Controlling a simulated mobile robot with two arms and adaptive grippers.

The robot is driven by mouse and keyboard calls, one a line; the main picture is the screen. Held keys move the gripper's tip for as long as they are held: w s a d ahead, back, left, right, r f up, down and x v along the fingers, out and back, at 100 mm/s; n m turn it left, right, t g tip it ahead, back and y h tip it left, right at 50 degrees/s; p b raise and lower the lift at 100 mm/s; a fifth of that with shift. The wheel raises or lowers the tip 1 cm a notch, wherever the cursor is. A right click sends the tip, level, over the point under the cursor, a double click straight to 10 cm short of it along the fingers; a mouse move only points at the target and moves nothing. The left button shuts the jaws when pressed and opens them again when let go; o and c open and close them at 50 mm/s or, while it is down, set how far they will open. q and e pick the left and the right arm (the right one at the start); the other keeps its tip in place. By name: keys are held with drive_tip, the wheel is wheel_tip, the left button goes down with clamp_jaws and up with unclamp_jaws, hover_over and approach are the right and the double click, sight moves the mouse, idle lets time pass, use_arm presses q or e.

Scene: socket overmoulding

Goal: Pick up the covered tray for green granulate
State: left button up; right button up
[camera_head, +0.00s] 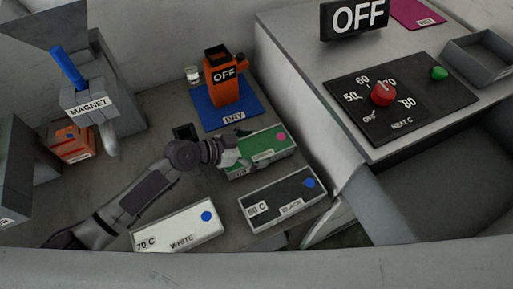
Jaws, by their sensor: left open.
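The green-topped tray (267,145) lies on the grey work surface, in front of the blue mat. It has a pink dot near its far right end and a label on its front side that is partly hidden. My left gripper (233,153) is open at the left end of this tray, over its edge. Whether the fingers touch the tray cannot be told. My right gripper is not in view.
A black tray (270,205) marked 50 C and a white tray (180,225) marked 70 C lie nearer. An orange machine (221,90) marked OFF stands on the blue mat (203,121). The magnet unit (88,100) stands left, the heater panel (360,115) right.

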use_arm(q)
drive_tip(key=c, duration=1.2)
drive_tip(key=shift+c, duration=0.8)
drive_tip(key=shift+r, duration=0.1)
